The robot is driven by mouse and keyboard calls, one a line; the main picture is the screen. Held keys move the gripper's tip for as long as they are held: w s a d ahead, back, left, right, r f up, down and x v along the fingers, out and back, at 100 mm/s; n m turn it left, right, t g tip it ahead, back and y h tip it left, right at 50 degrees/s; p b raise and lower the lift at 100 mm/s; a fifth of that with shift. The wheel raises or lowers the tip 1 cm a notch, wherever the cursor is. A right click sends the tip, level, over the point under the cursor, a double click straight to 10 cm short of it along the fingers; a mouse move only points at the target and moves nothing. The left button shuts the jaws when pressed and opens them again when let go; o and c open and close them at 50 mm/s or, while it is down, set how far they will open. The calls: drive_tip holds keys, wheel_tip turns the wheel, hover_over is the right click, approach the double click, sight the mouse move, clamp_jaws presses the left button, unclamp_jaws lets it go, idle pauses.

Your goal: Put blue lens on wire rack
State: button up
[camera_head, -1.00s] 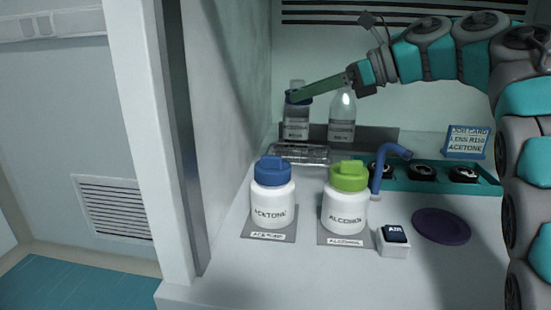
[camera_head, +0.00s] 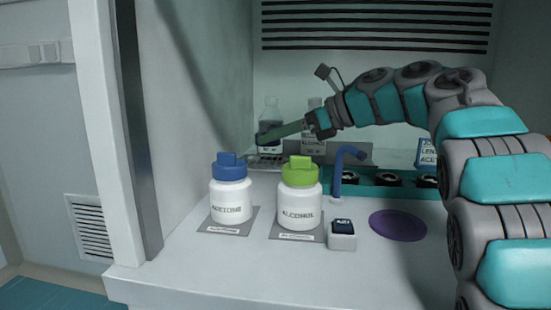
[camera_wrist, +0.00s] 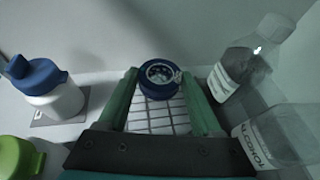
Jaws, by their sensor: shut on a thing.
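The blue lens (camera_wrist: 158,78) is a dark blue ring with a clear, speckled centre. My gripper (camera_wrist: 159,84) is shut on it, with one green finger on each side in the wrist view. The wire rack (camera_wrist: 158,119) shows as a pale grid under and between the fingers. In the head view my gripper (camera_head: 266,137) reaches left with the lens at its tip, low over the rack (camera_head: 266,163) at the back left of the bench. I cannot tell whether the lens touches the rack.
Clear bottles stand behind the rack (camera_head: 271,112), close to the right finger in the wrist view (camera_wrist: 240,75). A blue-capped acetone jar (camera_head: 231,195) and green-capped alcohol jar (camera_head: 299,205) stand in front.

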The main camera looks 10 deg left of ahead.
sight(276, 145)
drive_tip(key=shift+f+b, duration=0.75)
drive_tip(key=shift+f, duration=1)
drive_tip(key=shift+f+b, duration=0.2)
drive_tip(key=shift+b, duration=0.1)
drive_tip(key=o, duration=1.4)
drive_tip(key=shift+r+p, duration=0.3)
drive_tip(key=shift+p, duration=0.05)
